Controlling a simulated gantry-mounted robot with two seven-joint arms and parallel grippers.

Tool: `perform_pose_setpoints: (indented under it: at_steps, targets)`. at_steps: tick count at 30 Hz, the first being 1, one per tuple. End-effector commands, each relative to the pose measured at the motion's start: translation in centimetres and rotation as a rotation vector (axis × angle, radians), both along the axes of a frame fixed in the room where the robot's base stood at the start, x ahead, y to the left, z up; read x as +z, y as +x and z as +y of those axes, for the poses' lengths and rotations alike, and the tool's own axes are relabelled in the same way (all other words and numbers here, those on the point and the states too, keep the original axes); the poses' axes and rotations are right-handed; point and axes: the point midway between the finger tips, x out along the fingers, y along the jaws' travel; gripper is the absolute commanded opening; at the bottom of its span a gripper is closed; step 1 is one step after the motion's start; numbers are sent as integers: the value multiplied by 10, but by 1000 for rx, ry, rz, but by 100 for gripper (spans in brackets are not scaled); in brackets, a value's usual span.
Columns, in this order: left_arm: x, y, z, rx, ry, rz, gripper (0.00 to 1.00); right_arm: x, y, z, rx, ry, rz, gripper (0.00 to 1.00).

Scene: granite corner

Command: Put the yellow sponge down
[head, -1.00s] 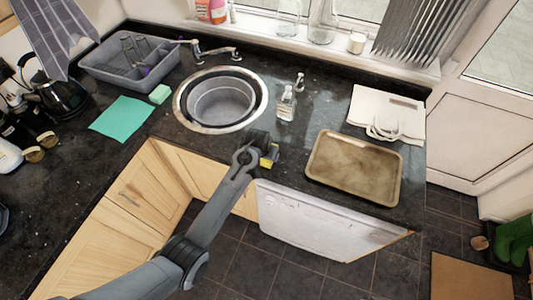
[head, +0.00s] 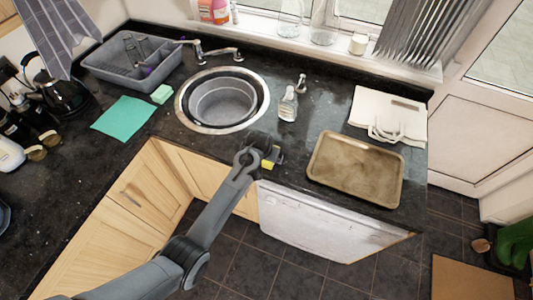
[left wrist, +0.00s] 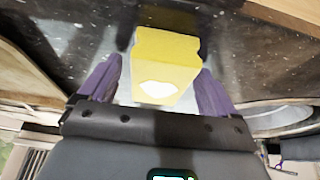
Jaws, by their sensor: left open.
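The yellow sponge (left wrist: 165,62) lies between the two purple fingers of my left gripper (left wrist: 158,85) in the left wrist view. The fingers are spread, with a clear gap on the left side of the sponge and little gap on the right. In the head view, the gripper (head: 268,157) is at the front edge of the dark counter, between the sink and the baking tray. Only a small yellow part of the sponge (head: 267,164) shows there. It appears to rest on the counter, but its underside is hidden. My right gripper is not in view.
The round sink (head: 222,100) is behind and left of the gripper. A brown baking tray (head: 330,186) lies to the right. A soap bottle (head: 288,105) stands behind. A green cloth (head: 124,118) and a green sponge (head: 161,94) lie left. The dark counter (head: 310,125) behind the tray has free room.

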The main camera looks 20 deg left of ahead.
Motion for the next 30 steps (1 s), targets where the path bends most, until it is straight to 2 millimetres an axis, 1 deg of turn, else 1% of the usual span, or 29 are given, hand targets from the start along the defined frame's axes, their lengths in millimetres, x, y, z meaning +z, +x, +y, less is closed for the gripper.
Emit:
perform_pose_setpoints:
  at_steps: [5,8,15,21,24,27,30]
  targets:
    - [12,-4,0,0,1,-2,91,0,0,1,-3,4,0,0]
    - [26,-9,0,0,0,-4,91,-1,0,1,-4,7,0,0]
    - [65,-26,1,-1,1,-5,91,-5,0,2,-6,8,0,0]
    - [94,-38,1,-1,1,-2,91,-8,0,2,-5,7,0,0]
    - [103,-41,1,0,1,-2,91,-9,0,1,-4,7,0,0]
    - [109,-44,1,0,1,0,91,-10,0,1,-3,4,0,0]
    - [107,-50,2,-1,2,3,91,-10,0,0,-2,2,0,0]
